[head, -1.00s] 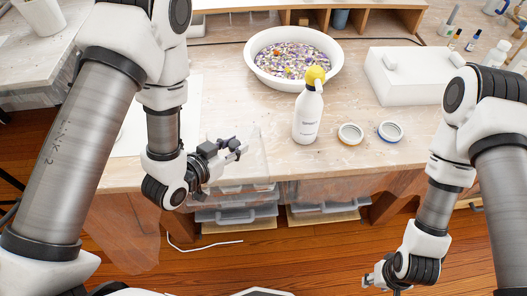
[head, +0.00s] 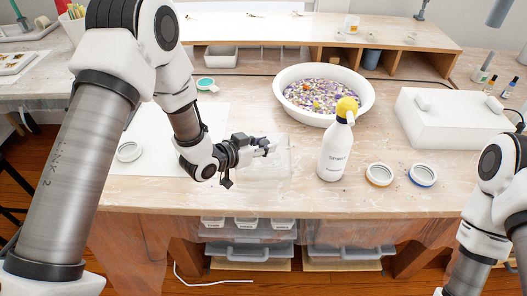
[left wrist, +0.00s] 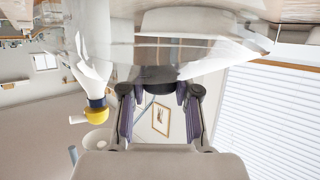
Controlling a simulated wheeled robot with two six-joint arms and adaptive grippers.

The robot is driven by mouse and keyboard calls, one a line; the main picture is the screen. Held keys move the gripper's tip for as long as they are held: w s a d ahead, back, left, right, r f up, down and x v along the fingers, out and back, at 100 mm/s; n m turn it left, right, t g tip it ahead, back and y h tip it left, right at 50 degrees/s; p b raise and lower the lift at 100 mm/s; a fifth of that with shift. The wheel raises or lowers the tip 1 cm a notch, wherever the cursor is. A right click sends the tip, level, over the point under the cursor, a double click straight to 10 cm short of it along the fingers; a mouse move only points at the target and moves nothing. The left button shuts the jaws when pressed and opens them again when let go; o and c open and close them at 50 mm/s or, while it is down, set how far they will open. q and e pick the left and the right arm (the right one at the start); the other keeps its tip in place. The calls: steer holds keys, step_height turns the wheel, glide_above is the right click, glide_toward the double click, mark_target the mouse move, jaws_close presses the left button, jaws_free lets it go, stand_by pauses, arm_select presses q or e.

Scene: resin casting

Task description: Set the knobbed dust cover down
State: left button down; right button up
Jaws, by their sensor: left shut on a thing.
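The knobbed dust cover (head: 274,166) is a clear, see-through box, faint against the wooden tabletop in the head view. My left gripper (head: 266,149) is shut on its knob. In the left wrist view the dark knob sits between the fingers (left wrist: 158,80), and the clear cover (left wrist: 150,48) spreads across the top. The cover is near the table's front edge, left of the white spray bottle (head: 334,150). I cannot tell whether its rim touches the table. My right gripper is out of view.
A white basin of colourful bits (head: 363,95) stands behind the bottle. Two round lidded tins, one gold-rimmed (head: 379,174) and one blue-rimmed (head: 423,175), lie to its right. A white box (head: 450,125) is farther right. A white sheet (head: 150,160) covers the table's left part.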

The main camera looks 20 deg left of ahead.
arm_select(q)
steer(key=shift+w+f, duration=0.1)
steer(key=shift+f, duration=1.7)
steer(key=c, duration=0.8)
jaws_free()
steer(key=shift+f, duration=0.1)
steer(key=shift+c, duration=0.2)
steer(key=shift+r, duration=0.25)
steer(key=v, duration=1.1)
steer(key=shift+f, duration=0.1)
steer(key=shift+s+a+r, duration=0.15)
steer(key=shift+s+r, duration=0.05)
steer(key=shift+s, duration=0.3)
